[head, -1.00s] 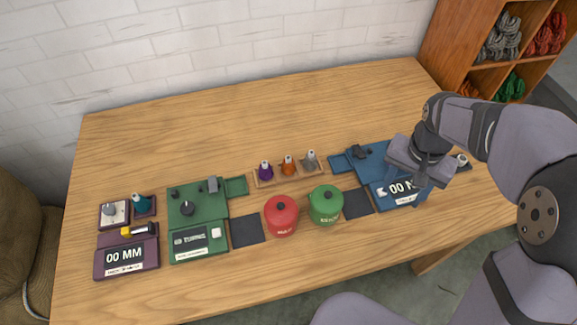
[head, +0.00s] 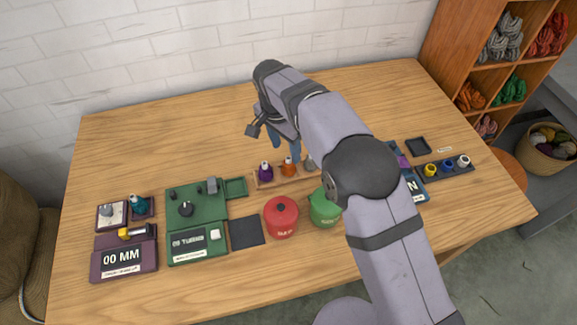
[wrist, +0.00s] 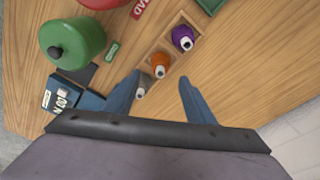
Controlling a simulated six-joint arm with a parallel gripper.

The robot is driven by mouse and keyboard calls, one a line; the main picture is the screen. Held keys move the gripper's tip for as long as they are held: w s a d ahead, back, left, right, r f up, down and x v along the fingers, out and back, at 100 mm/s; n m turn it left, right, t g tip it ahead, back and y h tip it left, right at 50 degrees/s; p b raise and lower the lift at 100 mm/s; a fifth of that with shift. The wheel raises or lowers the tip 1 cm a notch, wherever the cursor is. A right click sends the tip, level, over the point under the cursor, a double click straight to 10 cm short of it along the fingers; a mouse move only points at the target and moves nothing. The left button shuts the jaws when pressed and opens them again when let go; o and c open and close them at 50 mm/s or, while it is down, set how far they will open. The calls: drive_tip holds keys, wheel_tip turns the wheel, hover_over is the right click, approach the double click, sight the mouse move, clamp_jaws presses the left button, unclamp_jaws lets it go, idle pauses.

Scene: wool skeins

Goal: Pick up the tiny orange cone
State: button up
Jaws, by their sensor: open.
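The tiny orange cone (head: 288,168) stands in the middle of a small wooden rack (head: 263,182), between a purple cone (head: 265,171) and a grey cone (head: 309,164). In the wrist view the orange cone (wrist: 160,64) lies ahead of and between my two blue fingers, with the purple cone (wrist: 183,38) beyond it. The grey cone (wrist: 140,92) is close to the left finger. My gripper (wrist: 160,85) is open and empty. In the head view my gripper (head: 288,148) is above and just behind the rack, partly hidden by my arm.
A red lidded pot (head: 281,217) and a green lidded pot (head: 322,210) stand in front of the rack. A green device (head: 196,205) and a purple device (head: 123,262) are at left. A dark tray (head: 446,170) with small cones is at right. The table behind is clear.

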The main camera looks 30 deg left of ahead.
sight(288, 158)
drive_tip(key=shift+w+d+f+p, duration=0.15)
drive_tip(key=shift+f+p, duration=0.35)
drive_tip(key=shift+f, duration=0.7)
drive_tip(key=shift+w+a+f+p, duration=0.1)
drive_tip(key=shift+w+f+p, duration=0.3)
drive_tip(key=shift+f, duration=0.75)
drive_tip(key=shift+w+d+f+p, duration=0.1)
drive_tip(key=shift+f+p, duration=0.5)
drive_tip(key=shift+f, duration=0.6)
drive_tip(key=c, duration=1.1)
